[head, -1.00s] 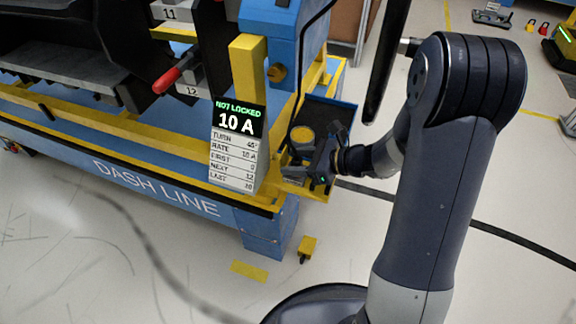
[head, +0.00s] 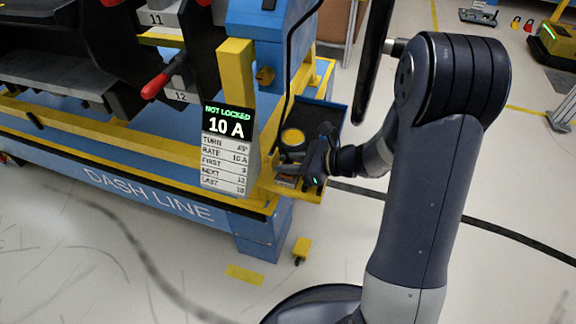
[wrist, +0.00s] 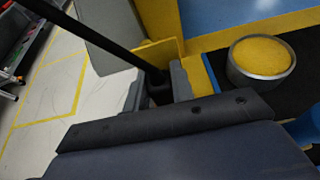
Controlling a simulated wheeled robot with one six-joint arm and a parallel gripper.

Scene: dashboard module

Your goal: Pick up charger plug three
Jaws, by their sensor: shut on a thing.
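My gripper (head: 291,176) is low beside the dark tray at the right end of the blue and yellow frame. In the wrist view, my gripper (wrist: 159,92) has two grey fingers shut on a black plug-like piece (wrist: 158,90). A straight black rod or cable runs from this piece to the upper left. I take it for the charger plug, but no number on it is readable. In the head view the held piece is too small and too covered by my wrist to make out.
A round pot with a yellow top (head: 291,138) stands in the dark tray (head: 322,114), close to my gripper. A yellow post (head: 237,75) and a sign reading NOT LOCKED, 10 A (head: 228,122) are at left.

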